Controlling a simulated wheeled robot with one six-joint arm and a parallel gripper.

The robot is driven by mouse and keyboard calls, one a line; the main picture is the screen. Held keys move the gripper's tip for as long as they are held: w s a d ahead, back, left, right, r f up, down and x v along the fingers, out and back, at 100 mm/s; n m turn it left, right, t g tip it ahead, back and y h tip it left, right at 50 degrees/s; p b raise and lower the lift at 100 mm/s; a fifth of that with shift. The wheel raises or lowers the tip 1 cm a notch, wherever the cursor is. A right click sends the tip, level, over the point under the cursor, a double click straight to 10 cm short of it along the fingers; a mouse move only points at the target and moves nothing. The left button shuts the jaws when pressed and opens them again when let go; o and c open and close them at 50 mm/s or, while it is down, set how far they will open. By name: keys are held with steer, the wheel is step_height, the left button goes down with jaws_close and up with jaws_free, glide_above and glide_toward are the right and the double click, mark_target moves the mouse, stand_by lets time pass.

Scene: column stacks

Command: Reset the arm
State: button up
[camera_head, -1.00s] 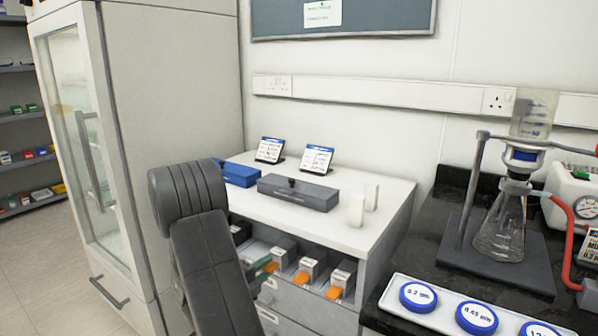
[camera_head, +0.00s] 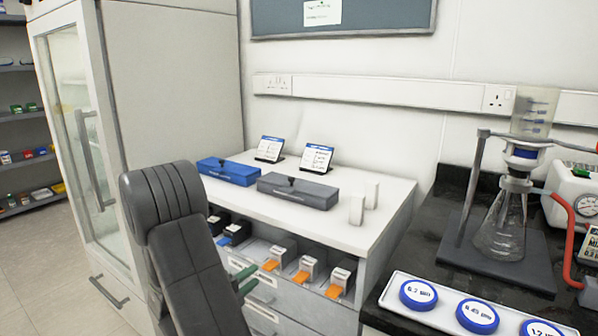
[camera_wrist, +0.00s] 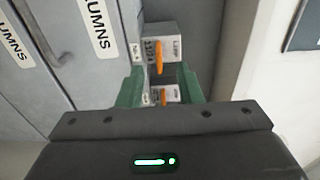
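My gripper (camera_wrist: 162,90) shows in the wrist view with its two green fingers apart, one on each side. Nothing is clearly held between them; white boxes with orange tabs (camera_wrist: 160,38) show between and beyond the fingers. In the head view my dark grey arm stands in front of the cabinet, and a green fingertip (camera_head: 244,276) shows at its right edge; the rest of the gripper is hidden behind the arm.
A white-topped cabinet (camera_head: 385,205) bears a blue case (camera_head: 228,172), a grey case (camera_head: 297,191) and two sign cards. Its open shelf holds white boxes with orange tabs (camera_head: 308,268) and darker boxes (camera_head: 236,233). A filter flask stand (camera_head: 503,225) is at right.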

glide_toward(274, 260)
steer(key=x, duration=0.6)
steer(key=shift+w, duration=0.1)
steer(key=shift+r+p, duration=0.25)
steer(key=shift+p, duration=0.45)
steer(key=b+v, duration=0.4)
steer(key=v, duration=1.1)
steer(key=shift+s+d+f+b, duration=0.25)
steer(key=shift+d+b, duration=0.05)
steer(key=shift+d, duration=0.1)
